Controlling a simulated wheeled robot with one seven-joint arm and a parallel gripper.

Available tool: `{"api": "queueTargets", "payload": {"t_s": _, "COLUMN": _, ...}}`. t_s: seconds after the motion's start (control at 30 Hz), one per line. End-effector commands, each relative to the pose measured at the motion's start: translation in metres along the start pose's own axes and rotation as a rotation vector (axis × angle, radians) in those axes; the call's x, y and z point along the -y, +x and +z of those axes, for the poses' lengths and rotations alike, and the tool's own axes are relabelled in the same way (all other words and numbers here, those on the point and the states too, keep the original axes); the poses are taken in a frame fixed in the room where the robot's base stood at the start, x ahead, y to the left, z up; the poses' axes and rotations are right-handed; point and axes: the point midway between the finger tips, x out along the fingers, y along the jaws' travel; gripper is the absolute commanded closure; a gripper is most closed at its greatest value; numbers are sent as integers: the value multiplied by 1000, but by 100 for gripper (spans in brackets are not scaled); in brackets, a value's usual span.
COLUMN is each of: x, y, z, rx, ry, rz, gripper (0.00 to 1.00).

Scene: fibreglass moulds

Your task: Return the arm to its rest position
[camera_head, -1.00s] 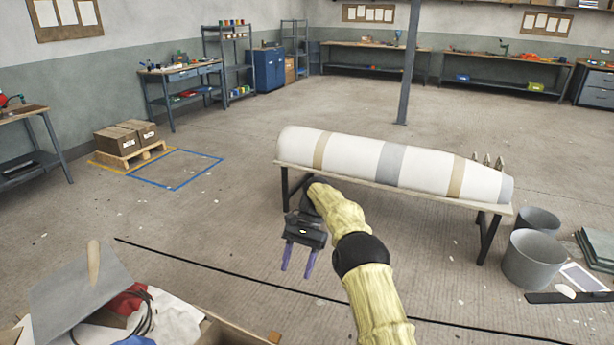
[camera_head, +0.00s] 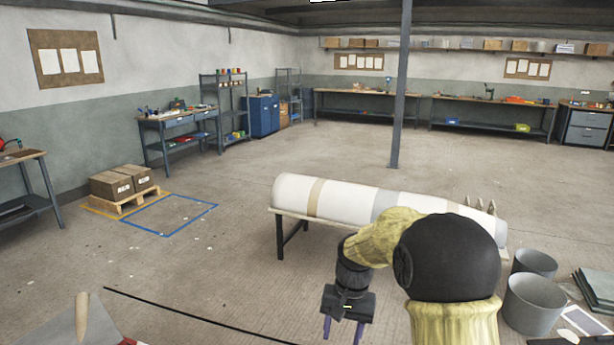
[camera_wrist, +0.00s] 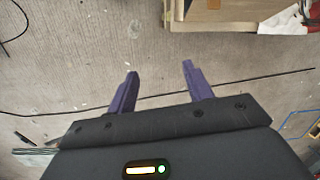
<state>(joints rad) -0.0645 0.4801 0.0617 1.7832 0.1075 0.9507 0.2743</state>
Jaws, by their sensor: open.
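My gripper (camera_head: 342,330) hangs pointing down at the lower middle of the head view, in front of the bench with the long white mould. Its two purple fingers are apart with nothing between them. In the wrist view my gripper (camera_wrist: 158,82) shows both fingers spread over bare floor. My arm, in a yellow cover with a black joint, is bent and raised, and it hides part of the mould and its bench.
The long white mould (camera_head: 345,202) lies on a low bench (camera_head: 291,214). Grey buckets (camera_head: 533,302) stand at right. A pole (camera_head: 401,90) rises behind. Boxes on a pallet (camera_head: 120,205) stand at left. A grey board (camera_head: 75,328) is at lower left. Open floor lies between.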

Motion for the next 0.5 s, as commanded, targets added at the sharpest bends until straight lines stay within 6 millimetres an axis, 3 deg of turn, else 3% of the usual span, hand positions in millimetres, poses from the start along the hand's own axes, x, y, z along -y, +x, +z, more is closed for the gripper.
{"api": "queueTargets", "payload": {"t_s": 0.2, "x": -43, "y": -13, "z": 48, "rx": -121, "ry": -73, "rz": 24, "gripper": 49}}
{"api": "queueTargets", "payload": {"t_s": 0.5, "x": -94, "y": -14, "z": 124, "rx": -274, "ry": -187, "rz": 60, "gripper": 49}}
